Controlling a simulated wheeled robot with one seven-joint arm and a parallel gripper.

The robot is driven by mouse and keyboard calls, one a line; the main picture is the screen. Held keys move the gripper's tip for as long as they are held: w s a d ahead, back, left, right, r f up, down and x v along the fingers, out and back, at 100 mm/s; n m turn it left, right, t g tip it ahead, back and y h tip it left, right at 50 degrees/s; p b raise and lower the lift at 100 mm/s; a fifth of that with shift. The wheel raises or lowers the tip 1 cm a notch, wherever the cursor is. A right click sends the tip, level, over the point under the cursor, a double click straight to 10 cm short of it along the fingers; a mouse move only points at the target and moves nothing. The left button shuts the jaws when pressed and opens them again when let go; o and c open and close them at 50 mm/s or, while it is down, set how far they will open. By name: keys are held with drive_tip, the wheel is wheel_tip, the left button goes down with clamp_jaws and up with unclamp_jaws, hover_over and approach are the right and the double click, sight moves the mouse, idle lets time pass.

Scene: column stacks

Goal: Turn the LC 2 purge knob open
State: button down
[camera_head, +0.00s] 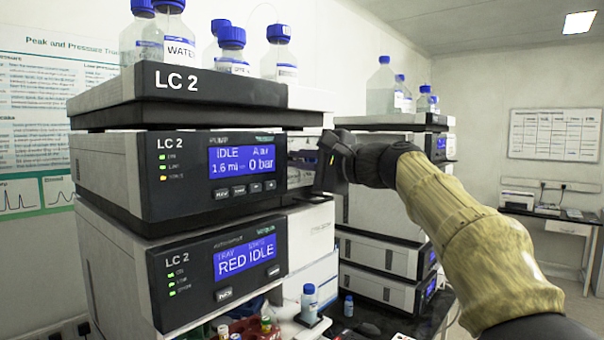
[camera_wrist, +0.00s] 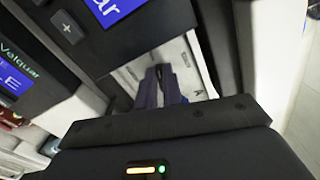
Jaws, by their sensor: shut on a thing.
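The LC 2 pump module (camera_head: 180,170) is the middle box of the near stack; its blue screen (camera_head: 241,160) reads IDLE and 0 bar. My gripper (camera_head: 297,158) reaches from the right to the pale recessed panel just right of that screen. In the wrist view, my two dark fingers (camera_wrist: 165,82) are close together at this pale panel (camera_wrist: 190,68). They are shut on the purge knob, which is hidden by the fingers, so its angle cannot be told.
Blue-capped bottles (camera_head: 178,38) stand on top of the LC 2 stack. A second stack (camera_head: 375,250) is behind my arm.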

drive_tip(key=shift+f+n+b, duration=0.2)
drive_tip(key=shift+n+b, duration=0.55)
drive_tip(key=shift+n, duration=0.55)
drive_tip(key=c, duration=1.5)
unclamp_jaws()
drive_tip(key=shift+c, duration=0.2)
drive_tip(key=b+v, duration=0.5)
drive_tip(key=v, duration=1.2)
drive_tip(key=shift+d, duration=0.2)
drive_tip(key=shift+s, duration=0.15)
